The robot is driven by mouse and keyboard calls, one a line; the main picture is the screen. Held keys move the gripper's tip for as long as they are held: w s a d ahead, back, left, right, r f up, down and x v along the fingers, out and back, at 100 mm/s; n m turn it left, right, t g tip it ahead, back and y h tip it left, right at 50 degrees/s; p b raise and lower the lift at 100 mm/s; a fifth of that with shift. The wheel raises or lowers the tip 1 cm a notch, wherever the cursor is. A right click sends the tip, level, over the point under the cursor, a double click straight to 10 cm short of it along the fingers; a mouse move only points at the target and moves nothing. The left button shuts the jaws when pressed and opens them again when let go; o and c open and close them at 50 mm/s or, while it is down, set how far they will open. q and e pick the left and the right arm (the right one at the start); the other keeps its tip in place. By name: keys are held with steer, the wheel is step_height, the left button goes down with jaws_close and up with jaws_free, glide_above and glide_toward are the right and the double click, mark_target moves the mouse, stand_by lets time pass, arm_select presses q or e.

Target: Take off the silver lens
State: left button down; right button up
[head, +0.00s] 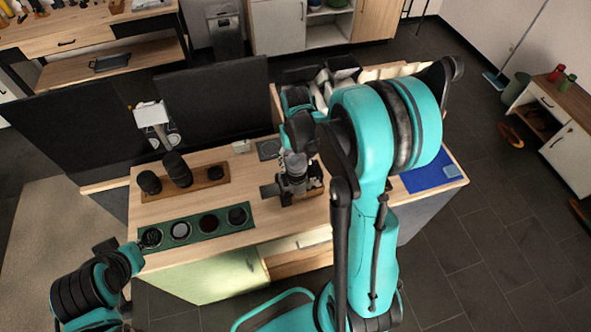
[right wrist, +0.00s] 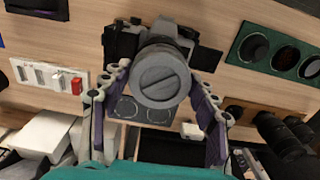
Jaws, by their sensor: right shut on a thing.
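The silver lens (right wrist: 160,78) is a grey cylinder on the front of a dark camera body (right wrist: 118,43), its slotted end face turned towards the right wrist camera. My right gripper (right wrist: 160,82) has its fingers on both sides of the lens and is shut on it. The lens is still against the camera body. Parts of my left arm show at lower left, but I cannot make out its gripper.
A green tray (head: 195,240) with several round recesses lies along the front left of the table. Behind it, a wooden board (head: 212,189) carries dark upright lenses (head: 177,168). A blue mat (head: 427,177) lies at right. Dark screens (head: 215,95) stand behind.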

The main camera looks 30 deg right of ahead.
steer(key=shift+r, duration=0.2)
steer(key=shift+r+p, duration=1.8)
steer(key=shift+r, duration=0.6)
